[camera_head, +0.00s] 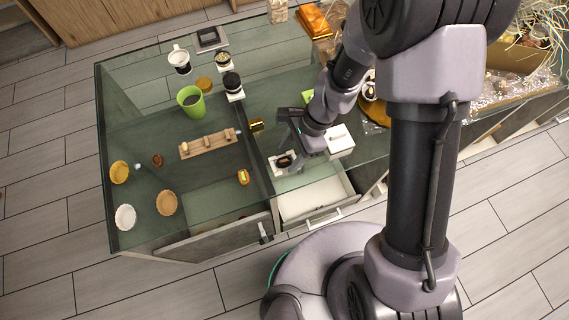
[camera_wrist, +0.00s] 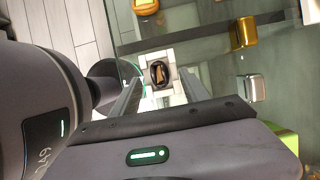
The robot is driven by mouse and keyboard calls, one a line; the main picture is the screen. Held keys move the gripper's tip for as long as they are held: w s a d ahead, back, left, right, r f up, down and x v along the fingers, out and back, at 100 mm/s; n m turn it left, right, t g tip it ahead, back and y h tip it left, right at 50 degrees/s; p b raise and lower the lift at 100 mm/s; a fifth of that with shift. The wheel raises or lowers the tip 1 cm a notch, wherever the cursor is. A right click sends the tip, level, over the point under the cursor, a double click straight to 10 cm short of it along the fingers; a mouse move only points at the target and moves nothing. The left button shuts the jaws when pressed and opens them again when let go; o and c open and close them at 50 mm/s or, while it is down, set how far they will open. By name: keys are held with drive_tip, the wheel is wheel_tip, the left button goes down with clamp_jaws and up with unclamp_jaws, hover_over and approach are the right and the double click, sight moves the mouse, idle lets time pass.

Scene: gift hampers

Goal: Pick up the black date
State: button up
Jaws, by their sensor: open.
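What seems to be the black date (camera_head: 284,161) is a small dark oval on a white square stand on the glass counter. In the wrist view the dark oval (camera_wrist: 160,73) has a brown middle and sits on its white stand (camera_wrist: 147,57). My gripper (camera_head: 291,142) is just above and behind it in the head view. In the wrist view my gripper (camera_wrist: 162,88) is open, with the oval between the lines of its two fingers. Nothing is held. I cannot tell the height gap between fingertips and oval.
A small hot dog (camera_head: 243,177) lies to the left. A wooden rack (camera_head: 208,143) and a green cup (camera_head: 191,102) stand farther left. An open drawer (camera_head: 312,199) juts out in front.

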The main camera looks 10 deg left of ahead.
drive_tip(key=shift+x, duration=0.95)
drive_tip(key=shift+r, duration=0.1)
drive_tip(key=shift+c, duration=0.2)
drive_tip(key=c, duration=1)
drive_tip(key=shift+c, duration=0.3)
